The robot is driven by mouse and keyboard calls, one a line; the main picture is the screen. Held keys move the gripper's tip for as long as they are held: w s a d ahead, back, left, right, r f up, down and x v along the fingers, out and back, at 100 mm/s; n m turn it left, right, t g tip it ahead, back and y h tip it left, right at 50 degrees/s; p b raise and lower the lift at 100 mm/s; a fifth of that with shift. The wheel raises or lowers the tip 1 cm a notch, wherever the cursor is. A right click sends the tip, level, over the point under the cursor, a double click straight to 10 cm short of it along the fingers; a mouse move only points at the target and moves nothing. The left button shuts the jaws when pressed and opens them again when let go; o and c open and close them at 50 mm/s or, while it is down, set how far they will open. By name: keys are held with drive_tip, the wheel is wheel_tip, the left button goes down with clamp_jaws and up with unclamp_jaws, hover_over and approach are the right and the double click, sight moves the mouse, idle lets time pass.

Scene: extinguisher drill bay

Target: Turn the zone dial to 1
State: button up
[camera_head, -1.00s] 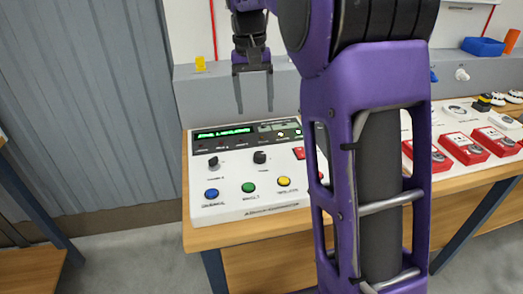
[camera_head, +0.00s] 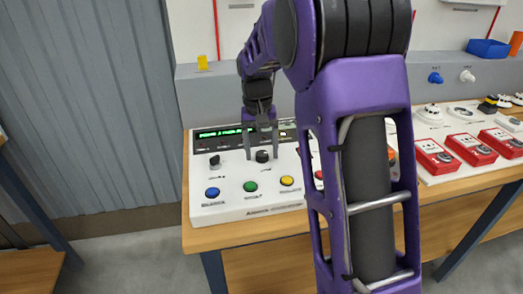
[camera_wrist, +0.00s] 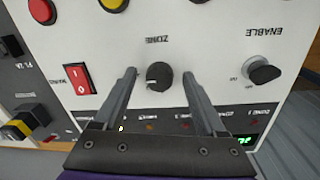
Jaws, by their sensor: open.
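The zone dial (camera_wrist: 159,75) is a round black knob on the white control panel (camera_head: 228,210), under upside-down lettering "ZONE" in the wrist view. Its white mark lies toward its lower left in that view. The dial also shows in the head view (camera_head: 262,156). My gripper (camera_wrist: 158,76) is open, with one finger on each side of the dial and a visible gap on both sides. In the head view my gripper (camera_head: 261,152) reaches down over the panel. I cannot tell how close the fingertips are to the panel surface.
The enable knob (camera_wrist: 263,73) is to the right in the wrist view, a red rocker switch (camera_wrist: 79,79) to the left. Blue (camera_head: 212,193), green (camera_head: 250,187) and yellow (camera_head: 287,181) buttons line the panel front. Red boxes (camera_head: 436,157) stand farther right.

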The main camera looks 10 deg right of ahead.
clamp_jaws()
drive_tip(key=shift+r, duration=0.1)
idle(0.4)
drive_tip(key=n+p, duration=0.2)
drive_tip(key=n, duration=0.2)
drive_tip(key=shift+d+r, duration=0.1)
drive_tip(key=n+p, duration=0.2)
drive_tip(key=n, duration=0.3)
drive_tip(key=shift+t, duration=0.3)
drive_tip(key=n+p, duration=0.2)
drive_tip(key=n, duration=0.2)
drive_tip(key=shift+d+n+p, duration=0.1)
drive_tip(key=shift+n+p, duration=0.25)
drive_tip(key=shift+n, duration=0.05)
drive_tip(key=shift+n+p, duration=1)
drive_tip(key=shift+n, duration=1.1)
